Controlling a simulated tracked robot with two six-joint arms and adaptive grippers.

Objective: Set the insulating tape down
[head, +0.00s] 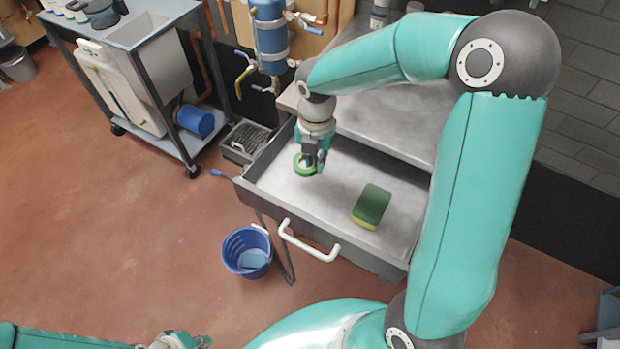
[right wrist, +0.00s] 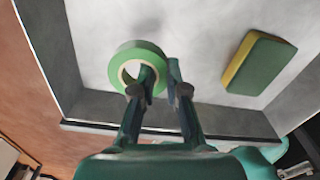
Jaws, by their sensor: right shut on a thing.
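The insulating tape is a green ring (head: 304,174), held over the open drawer (head: 272,214) at its left side. In the right wrist view the tape (right wrist: 117,75) sits at the fingertips. My right gripper (head: 312,160) is shut on the tape's ring wall, with one finger at the ring's hole and the other outside it. A faint shadow shows on the drawer floor nearby; the exact height above the floor is hard to tell. My left gripper (head: 182,341) is at the bottom edge, partly cut off, far from the drawer.
A green and yellow sponge (head: 371,207) lies in the drawer, right of the tape. The drawer floor between them is clear. The drawer's front has a white handle (head: 308,243). A blue bucket (head: 247,251) stands below on the floor. A grey trolley (head: 140,75) stands at left.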

